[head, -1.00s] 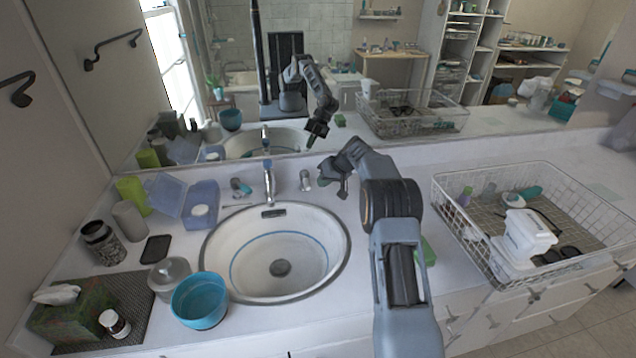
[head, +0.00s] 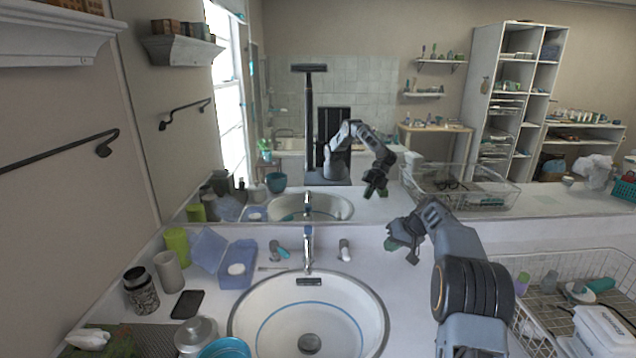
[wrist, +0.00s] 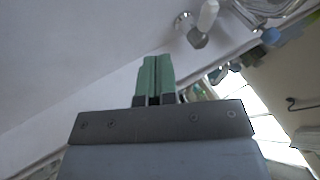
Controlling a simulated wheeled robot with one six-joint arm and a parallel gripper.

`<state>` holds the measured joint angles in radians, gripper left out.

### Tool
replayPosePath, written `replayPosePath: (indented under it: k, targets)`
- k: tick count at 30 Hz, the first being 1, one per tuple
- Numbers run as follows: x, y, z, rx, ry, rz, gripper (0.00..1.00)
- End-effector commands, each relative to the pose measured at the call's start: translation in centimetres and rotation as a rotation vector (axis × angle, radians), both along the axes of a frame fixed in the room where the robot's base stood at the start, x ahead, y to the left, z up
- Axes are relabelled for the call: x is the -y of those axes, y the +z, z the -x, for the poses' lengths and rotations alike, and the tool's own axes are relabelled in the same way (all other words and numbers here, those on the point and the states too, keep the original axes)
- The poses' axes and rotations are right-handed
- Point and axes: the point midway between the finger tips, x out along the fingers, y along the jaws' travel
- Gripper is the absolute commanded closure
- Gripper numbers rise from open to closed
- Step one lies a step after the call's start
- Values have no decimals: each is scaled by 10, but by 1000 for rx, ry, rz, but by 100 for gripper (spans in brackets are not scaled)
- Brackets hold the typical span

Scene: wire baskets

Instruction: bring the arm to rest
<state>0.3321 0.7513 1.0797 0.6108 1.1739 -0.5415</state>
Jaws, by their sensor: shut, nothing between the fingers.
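My gripper (head: 393,244), with green fingers, is at the end of my bent grey arm, in front of the mirror and to the right of the sink tap (head: 308,245). In the wrist view its two green fingers (wrist: 156,76) lie side by side with only a thin dark line between them. They are shut and hold nothing. My arm rises from the lower right of the head view and hides part of the counter behind it.
The round sink (head: 240,335) lies left of my arm. A wire basket (head: 530,258) with several items stands at right. A blue container (head: 238,262), a green cup (head: 177,246) and a jar (head: 140,288) stand left. The mirror (head: 350,85) backs the counter.

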Motion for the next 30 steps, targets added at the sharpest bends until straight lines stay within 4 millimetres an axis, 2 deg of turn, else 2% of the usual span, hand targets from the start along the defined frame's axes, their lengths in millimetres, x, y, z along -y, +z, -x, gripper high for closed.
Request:
replayPosePath:
  k: [1, 2, 5, 8, 15, 18, 21, 25, 30]
  targets:
    - [1, -23, 12, -70, -36, 4, 100]
    - [2, -30, 21, -106, -61, 13, 100]
    - [-5, -35, 57, -202, -128, 60, 100]
    - [-20, -25, 101, -268, -173, 127, 100]
    - [-62, 11, 226, -308, -199, 306, 100]
    - [-76, 20, 273, -284, -182, 366, 100]
    - [-86, 27, 311, -246, -154, 412, 100]
    - [-96, 35, 345, -189, -110, 449, 100]
    - [-105, 51, 361, -107, -84, 457, 100]
